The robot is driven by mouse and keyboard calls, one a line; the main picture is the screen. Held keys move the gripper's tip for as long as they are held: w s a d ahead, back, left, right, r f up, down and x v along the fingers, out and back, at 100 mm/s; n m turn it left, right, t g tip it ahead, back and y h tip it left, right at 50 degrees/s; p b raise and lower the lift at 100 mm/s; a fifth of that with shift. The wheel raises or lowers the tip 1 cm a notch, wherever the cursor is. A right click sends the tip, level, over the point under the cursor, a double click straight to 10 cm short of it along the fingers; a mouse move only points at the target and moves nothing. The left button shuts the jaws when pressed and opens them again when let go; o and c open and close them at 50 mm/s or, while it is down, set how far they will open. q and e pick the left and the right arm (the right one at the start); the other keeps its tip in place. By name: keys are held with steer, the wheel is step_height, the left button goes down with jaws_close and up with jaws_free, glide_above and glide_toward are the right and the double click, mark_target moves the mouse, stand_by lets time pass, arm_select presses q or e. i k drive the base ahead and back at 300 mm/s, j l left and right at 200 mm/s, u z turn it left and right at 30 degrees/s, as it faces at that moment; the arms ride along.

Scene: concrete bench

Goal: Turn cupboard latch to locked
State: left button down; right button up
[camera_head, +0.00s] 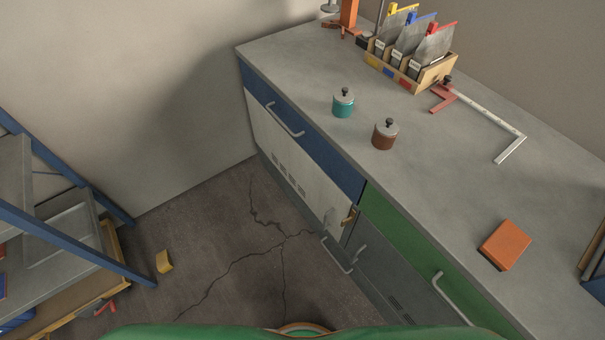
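The cupboard (293,162) is a pale door with vent slots under the blue drawer front, on the left part of the bench's front face. A small brass-coloured latch (350,215) sits at the right edge of that door, near the grey front beside it. It is too small to tell how the latch is turned. Neither of my grippers shows in the head view.
The concrete bench top (440,190) holds a teal jar (343,105), a brown jar (384,137), an orange block (505,245), a wooden rack (395,72) and a red-and-silver tool (490,112). A blue-framed shelf (70,225) stands left. A yellow block (164,262) lies on the cracked floor.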

mark_target(353, 213)
steer(key=i+j+z, duration=0.2)
steer(key=j+z, duration=0.25)
steer(key=j, duration=0.4)
steer(key=j+z, duration=0.45)
steer(key=j, duration=0.4)
steer(key=j+z, duration=0.45)
steer(key=j, duration=0.5)
